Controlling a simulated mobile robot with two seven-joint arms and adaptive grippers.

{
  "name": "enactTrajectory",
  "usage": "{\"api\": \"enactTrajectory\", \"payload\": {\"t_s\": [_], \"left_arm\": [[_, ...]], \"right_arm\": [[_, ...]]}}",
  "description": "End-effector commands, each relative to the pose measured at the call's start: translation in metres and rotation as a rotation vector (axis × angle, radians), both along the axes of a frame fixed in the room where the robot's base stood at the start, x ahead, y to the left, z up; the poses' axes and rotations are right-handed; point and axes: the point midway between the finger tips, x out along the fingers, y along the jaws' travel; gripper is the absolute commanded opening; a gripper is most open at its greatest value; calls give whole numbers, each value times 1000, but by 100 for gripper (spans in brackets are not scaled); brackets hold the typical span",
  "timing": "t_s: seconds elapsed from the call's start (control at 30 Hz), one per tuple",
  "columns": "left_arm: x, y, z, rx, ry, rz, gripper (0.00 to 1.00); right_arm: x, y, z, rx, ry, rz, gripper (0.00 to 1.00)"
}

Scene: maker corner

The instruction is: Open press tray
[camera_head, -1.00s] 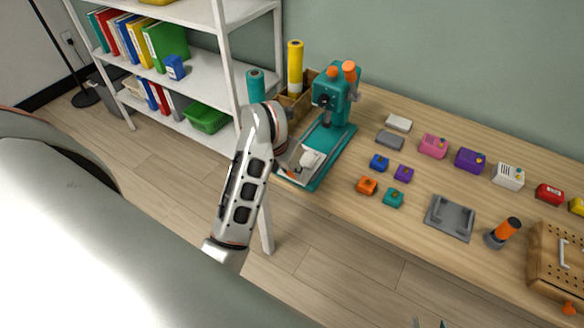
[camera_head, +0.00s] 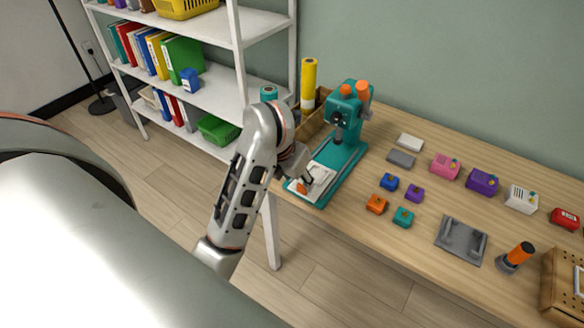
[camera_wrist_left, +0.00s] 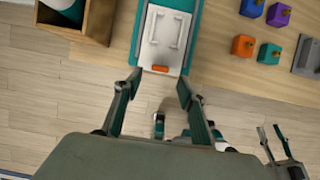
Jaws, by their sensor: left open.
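The teal press (camera_head: 345,115) stands at the left end of the wooden workbench. Its pale tray (camera_head: 322,178) lies on the teal base, with a white frame-shaped piece on top. The tray's orange front handle (camera_head: 301,187) is partly behind my left gripper (camera_head: 303,180). In the left wrist view the tray (camera_wrist_left: 149,42) points toward me, and its orange handle (camera_wrist_left: 160,69) lies just beyond the fingertips. My left gripper (camera_wrist_left: 160,88) is open and empty, its fingers to either side of the handle's line. Another gripper (camera_wrist_left: 272,128), seemingly my right, shows at lower right with its fingers apart.
Small orange (camera_head: 376,204), teal (camera_head: 403,216), blue (camera_head: 389,182) and purple (camera_head: 414,193) blocks lie right of the press. A wooden bin (camera_wrist_left: 88,22) stands beside its base. A grey fixture (camera_head: 461,241) lies farther right. Floor is open before the bench.

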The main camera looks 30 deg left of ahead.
Motion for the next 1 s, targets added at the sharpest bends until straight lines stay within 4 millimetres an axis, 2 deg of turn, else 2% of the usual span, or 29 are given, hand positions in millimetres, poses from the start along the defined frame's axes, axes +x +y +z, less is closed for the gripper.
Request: {"api": "enactTrajectory", "payload": {"t_s": [0.2,0.7,1.0], "left_arm": [[-3,1,20,3,-15,-2,40],[-15,0,51,2,-16,-6,40],[-24,0,61,0,-6,-2,40]], "right_arm": [[0,0,0,0,-1,0,40],[0,0,0,0,-1,0,40],[0,0,0,0,-1,0,40]]}}
